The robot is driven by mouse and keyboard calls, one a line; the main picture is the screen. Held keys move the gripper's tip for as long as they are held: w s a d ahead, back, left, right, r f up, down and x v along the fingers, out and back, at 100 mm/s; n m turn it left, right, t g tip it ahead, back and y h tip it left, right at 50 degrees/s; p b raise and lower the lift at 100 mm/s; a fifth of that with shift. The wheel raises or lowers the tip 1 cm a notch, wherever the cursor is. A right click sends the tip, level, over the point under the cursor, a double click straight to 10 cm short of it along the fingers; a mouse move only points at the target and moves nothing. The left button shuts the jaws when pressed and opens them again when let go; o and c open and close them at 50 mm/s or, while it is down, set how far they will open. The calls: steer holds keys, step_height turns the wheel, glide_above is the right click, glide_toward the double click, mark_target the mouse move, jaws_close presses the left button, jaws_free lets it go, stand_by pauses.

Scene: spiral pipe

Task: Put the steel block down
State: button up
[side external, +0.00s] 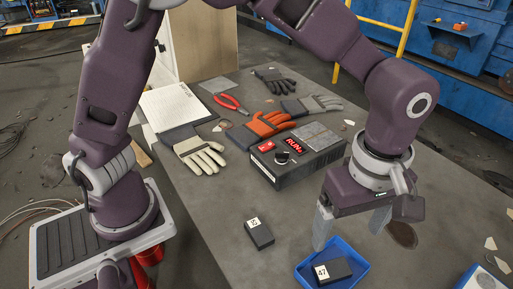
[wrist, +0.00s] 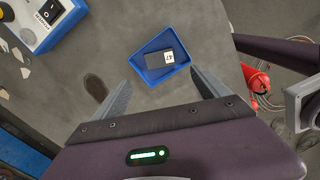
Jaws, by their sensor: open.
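A dark block with a white "47" label (side external: 333,271) lies in a small blue tray (side external: 312,256) at the front of the table. In the wrist view the block (wrist: 158,60) lies inside the tray (wrist: 146,76), between and beyond my finger lines. A second dark block with a white label (side external: 259,235) lies on the bare table to the left of the tray. I cannot tell from looks which block is steel. My gripper (side external: 351,232) is open and empty, pointing down above the tray. Its two fingers also show apart in the wrist view (wrist: 160,80).
A black box with a red "RUN" display (side external: 292,167) stands behind my gripper. Gloves (side external: 267,127), red pliers (side external: 230,102) and a clipboard (side external: 178,107) lie farther back. A blue-and-white switch box (wrist: 45,20) stands nearby. The grey table left of the tray is mostly clear.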

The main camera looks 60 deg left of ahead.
steer(key=s+a+r+m+t+h, duration=0.1)
steer(key=s+a+r+m, duration=0.25)
steer(key=a+r, duration=0.35)
steer(key=s+a+r+m+t+h, duration=0.1)
steer(key=s+a+r+m, duration=0.1)
steer(key=a+r+m, duration=0.45)
steer(key=s+a+f+m+t+y, duration=0.2)
steer(key=s+a+m+t, duration=0.1)
steer(key=s+a, duration=0.6)
steer(key=shift+s+a+m+t, duration=0.3)
steer(key=shift+a+m, duration=0.1)
steer(key=shift+m, duration=0.2)
